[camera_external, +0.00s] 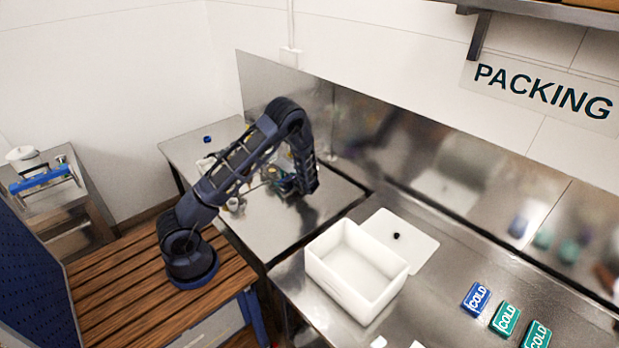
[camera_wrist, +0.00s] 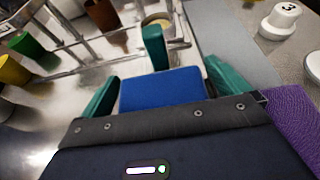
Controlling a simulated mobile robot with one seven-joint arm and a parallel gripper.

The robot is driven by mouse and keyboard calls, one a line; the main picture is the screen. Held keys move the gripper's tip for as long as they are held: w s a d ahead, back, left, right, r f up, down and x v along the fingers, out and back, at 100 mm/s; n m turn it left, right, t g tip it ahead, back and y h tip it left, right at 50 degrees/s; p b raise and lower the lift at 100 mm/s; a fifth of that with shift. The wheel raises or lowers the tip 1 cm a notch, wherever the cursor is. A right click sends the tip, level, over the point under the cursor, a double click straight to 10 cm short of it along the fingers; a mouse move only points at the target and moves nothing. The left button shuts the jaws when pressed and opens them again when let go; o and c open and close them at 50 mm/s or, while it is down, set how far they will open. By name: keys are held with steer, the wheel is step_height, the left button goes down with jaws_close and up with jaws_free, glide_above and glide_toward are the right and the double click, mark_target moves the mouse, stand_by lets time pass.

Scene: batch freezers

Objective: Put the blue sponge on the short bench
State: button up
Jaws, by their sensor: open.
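The blue sponge (camera_wrist: 162,88) is in the wrist view, just in front of my gripper's palm. My gripper (camera_wrist: 162,70) is open, with a teal finger on either side of the sponge; whether either finger touches it I cannot tell. Another teal upright piece (camera_wrist: 154,48) stands just past the sponge's far edge. In the external view my gripper (camera_external: 283,182) is low over the steel bench (camera_external: 285,222) beside my base, partly behind my forearm. I cannot make out the sponge there. Which surface is the short bench is not clear.
A wire rack (camera_wrist: 85,40) with green, yellow and brown cups is close to my gripper. A white knob marked 3 (camera_wrist: 283,20) and a purple cloth (camera_wrist: 290,125) lie at right. A white open box (camera_external: 340,285) and COLD packs (camera_external: 505,318) stand on the right bench.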

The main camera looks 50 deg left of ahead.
steer(key=v, duration=1.1)
steer(key=shift+s+d+r, duration=0.1)
steer(key=shift+d+r, duration=0.1)
steer(key=shift+r, duration=0.15)
steer(key=s+d+r+n+g+h, duration=0.1)
steer(key=s+r+n+h, duration=0.35)
steer(key=s+r, duration=0.5)
steer(key=s+r+n+h, duration=0.3)
steer(key=s+r+n, duration=0.35)
steer(key=r, duration=0.65)
steer(key=s+d+r+n+t+h, duration=0.2)
steer(key=s+r, duration=0.4)
steer(key=s, duration=0.5)
steer(key=s+d+r+n+t+h, duration=0.3)
steer(key=s+d+r+n+h, duration=0.1)
steer(key=s, duration=0.7)
steer(key=shift+d+r+n+t, duration=0.3)
steer(key=shift+d+r+n, duration=0.2)
steer(key=shift+d+r, duration=0.45)
steer(key=shift+a, duration=0.1)
